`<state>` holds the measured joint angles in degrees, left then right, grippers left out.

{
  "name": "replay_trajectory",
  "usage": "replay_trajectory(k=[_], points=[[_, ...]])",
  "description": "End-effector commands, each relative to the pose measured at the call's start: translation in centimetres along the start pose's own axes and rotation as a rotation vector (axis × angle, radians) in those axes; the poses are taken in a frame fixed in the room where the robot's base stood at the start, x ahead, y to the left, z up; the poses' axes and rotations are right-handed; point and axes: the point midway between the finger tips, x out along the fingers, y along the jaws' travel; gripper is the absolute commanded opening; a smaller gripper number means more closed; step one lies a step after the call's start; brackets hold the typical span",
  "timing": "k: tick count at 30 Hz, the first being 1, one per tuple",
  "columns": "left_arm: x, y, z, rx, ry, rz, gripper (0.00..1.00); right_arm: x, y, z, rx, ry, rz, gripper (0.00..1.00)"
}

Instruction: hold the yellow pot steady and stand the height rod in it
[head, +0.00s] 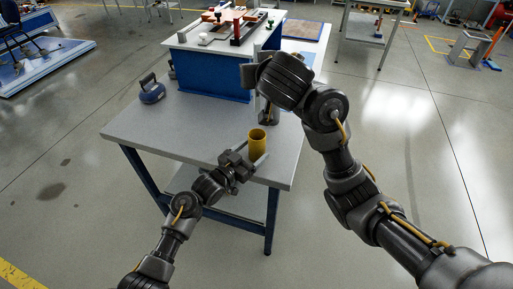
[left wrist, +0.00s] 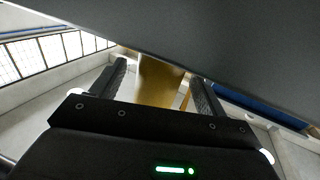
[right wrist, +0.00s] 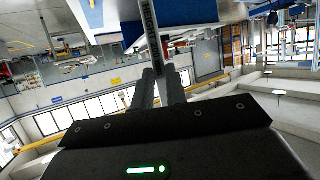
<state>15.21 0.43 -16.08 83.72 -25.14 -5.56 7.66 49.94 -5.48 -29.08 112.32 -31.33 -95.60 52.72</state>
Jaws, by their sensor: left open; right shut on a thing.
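The yellow pot (head: 257,141) stands upright near the right front edge of the grey table. It also shows in the left wrist view (left wrist: 157,82). My left gripper (head: 250,159) is open, low at the pot, with one finger on each side of it; I cannot tell whether they touch it. The rod is not clear there.
The grey table (head: 150,131) has free room left of the pot. A blue-sided bench (head: 212,78) with fixtures on top is at the back.

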Motion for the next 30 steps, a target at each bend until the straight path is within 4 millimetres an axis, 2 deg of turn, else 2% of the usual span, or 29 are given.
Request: replay_trajectory(k=[3, 6, 17, 29, 30], points=[[1.5, -0.1, 0.0, 0.0, 0.001, -0.001, 0.74, 0.0, 0.0, 0.0, 0.0, 0.001, 0.0, 0.0], [2.3, -0.1, 0.0, 0.0, 0.001, -0.001, 0.74, 0.0, 0.0, 0.0, 0.0, 0.001, 0.0, 0.0], [2.7, 0.0, 0.0, 0.0, 0.0, -0.001, 0.74, 0.0, 0.0, 0.0, 0.0, 0.001, 0.0, 0.0], [2.7, 0.0, 0.0, 0.0, 0.0, -0.001, 0.24, 0.0, 0.0, 0.0, 0.0, 0.001, 0.0, 0.0], [2.7, 0.0, 0.0, 0.0, 0.0, -0.001, 0.24, 0.0, 0.0, 0.0, 0.0, 0.001, 0.0, 0.0]])
